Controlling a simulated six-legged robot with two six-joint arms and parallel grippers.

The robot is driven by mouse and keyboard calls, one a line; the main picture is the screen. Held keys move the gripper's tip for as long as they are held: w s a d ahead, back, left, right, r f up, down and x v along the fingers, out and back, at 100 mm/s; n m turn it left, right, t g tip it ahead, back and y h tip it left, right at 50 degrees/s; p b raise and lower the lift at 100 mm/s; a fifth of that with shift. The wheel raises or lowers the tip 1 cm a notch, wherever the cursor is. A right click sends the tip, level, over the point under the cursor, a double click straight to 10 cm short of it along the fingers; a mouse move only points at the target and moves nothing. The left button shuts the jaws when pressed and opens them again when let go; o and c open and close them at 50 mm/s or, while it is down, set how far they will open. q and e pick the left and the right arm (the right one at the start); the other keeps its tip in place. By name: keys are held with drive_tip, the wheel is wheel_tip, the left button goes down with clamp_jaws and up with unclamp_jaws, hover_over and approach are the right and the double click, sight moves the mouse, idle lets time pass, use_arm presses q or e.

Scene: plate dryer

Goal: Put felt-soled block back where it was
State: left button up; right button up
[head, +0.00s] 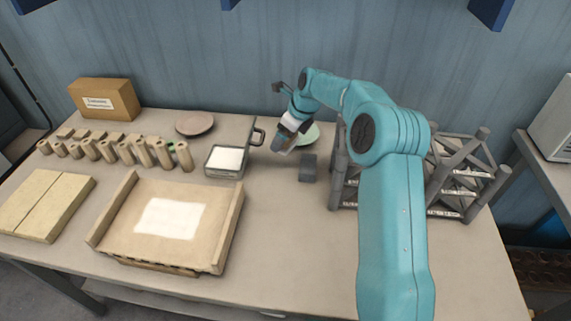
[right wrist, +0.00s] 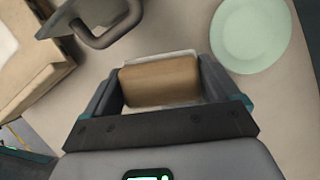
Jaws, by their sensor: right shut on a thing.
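The felt-soled block (right wrist: 160,82) is a tan wooden block with a pale layer along one edge, seen in the right wrist view. My right gripper (right wrist: 160,95) is shut on it, one finger on each side. In the head view my right gripper (head: 284,142) hangs over the back middle of the table, between the metal pan and the green plate. The block itself is hard to make out there. Whether it touches the table cannot be told. My left gripper is not in view.
The metal pan (head: 212,172) with white contents is left of the gripper, the pale green plate (head: 309,136) right. A dark grey block (head: 308,168) stands in front, a grey rack (head: 460,213) right. A wooden tray (head: 232,225) and several wooden cylinders (head: 143,152) are left.

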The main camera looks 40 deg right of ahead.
sight(282, 168)
wheel_tip(282, 168, down, 11)
drive_tip(key=shift+r, duration=0.1)
idle(0.3)
drive_tip(key=o, duration=1.1)
drive_tip(key=v, duration=1.2)
drive_tip(key=shift+r, duration=0.15)
